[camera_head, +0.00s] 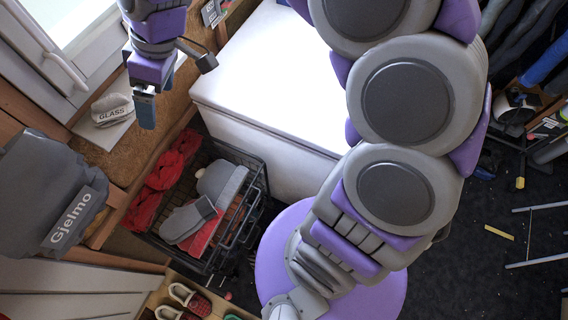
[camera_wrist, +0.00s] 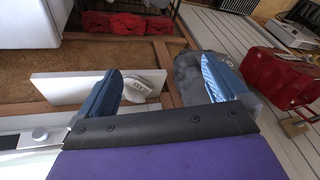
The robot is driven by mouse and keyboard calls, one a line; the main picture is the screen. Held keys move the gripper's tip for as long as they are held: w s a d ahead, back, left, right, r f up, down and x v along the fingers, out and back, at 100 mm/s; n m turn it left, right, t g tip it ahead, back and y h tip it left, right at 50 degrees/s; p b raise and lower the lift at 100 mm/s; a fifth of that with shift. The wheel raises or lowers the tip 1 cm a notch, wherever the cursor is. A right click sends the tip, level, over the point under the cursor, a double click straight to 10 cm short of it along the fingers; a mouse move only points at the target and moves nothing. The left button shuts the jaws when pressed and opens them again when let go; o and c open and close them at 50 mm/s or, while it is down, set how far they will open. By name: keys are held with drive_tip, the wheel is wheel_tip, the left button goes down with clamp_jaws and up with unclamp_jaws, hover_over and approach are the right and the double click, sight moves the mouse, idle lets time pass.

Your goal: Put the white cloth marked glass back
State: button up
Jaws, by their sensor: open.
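The white cloth marked GLASS (camera_head: 113,107) lies bunched on a pale flat board (camera_head: 98,133) on a brown cork-like ledge, beside the window frame. In the wrist view the cloth (camera_wrist: 142,88) shows between my fingers, close to the left one, which hides part of it; the board (camera_wrist: 58,88) extends to the left. My gripper (camera_head: 146,110) is open and empty, to the right of the cloth in the head view. Its two blue fingers also show in the wrist view (camera_wrist: 162,85). The height between fingers and cloth is hard to tell.
A black wire basket (camera_head: 258,187) holds red cloths (camera_head: 165,185) and grey items. A grey bundle tagged Gjelmo (camera_head: 40,190) sits at the left. A large white box (camera_head: 268,75) stands right of the ledge.

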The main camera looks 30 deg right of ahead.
drive_tip(key=s+d+f+m+h, duration=0.1)
drive_tip(key=s+d+f+m, duration=0.1)
drive_tip(key=s+d, duration=0.3)
drive_tip(key=s+d+f+m+g+h, duration=0.1)
drive_tip(key=s+d+f+m, duration=0.2)
drive_tip(key=s, duration=0.8)
drive_tip(key=s+d+f+m+g+h, duration=0.1)
drive_tip(key=s+d+f+m+h, duration=0.1)
drive_tip(key=s+d+m, duration=0.4)
drive_tip(key=shift+s+d+f, duration=0.55)
drive_tip(key=shift+s+f, duration=0.05)
drive_tip(key=shift+s, duration=0.4)
